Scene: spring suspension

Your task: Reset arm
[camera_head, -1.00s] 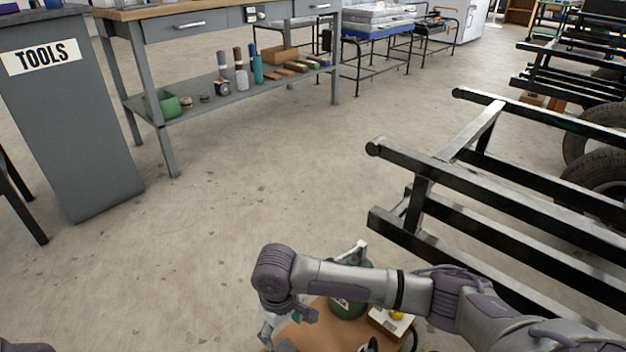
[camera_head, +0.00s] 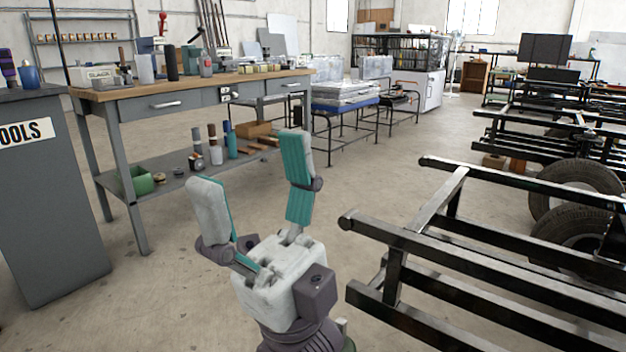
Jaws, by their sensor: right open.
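My right gripper (camera_head: 255,185) stands upright in the lower middle of the head view, its two fingers pointing up. The fingers are spread wide apart, with teal pads facing each other and nothing between them. It is in free air over the floor, left of the black frame and in front of the workbench. My right arm behind the gripper is mostly below the picture's lower edge. My left gripper does not show.
A black metal frame (camera_head: 430,245) fills the lower right, close to my right gripper. Tyres (camera_head: 570,240) lie beyond it. A workbench (camera_head: 185,103) with tools stands at the back left. A grey tools cabinet (camera_head: 45,215) is at the left. Floor between is clear.

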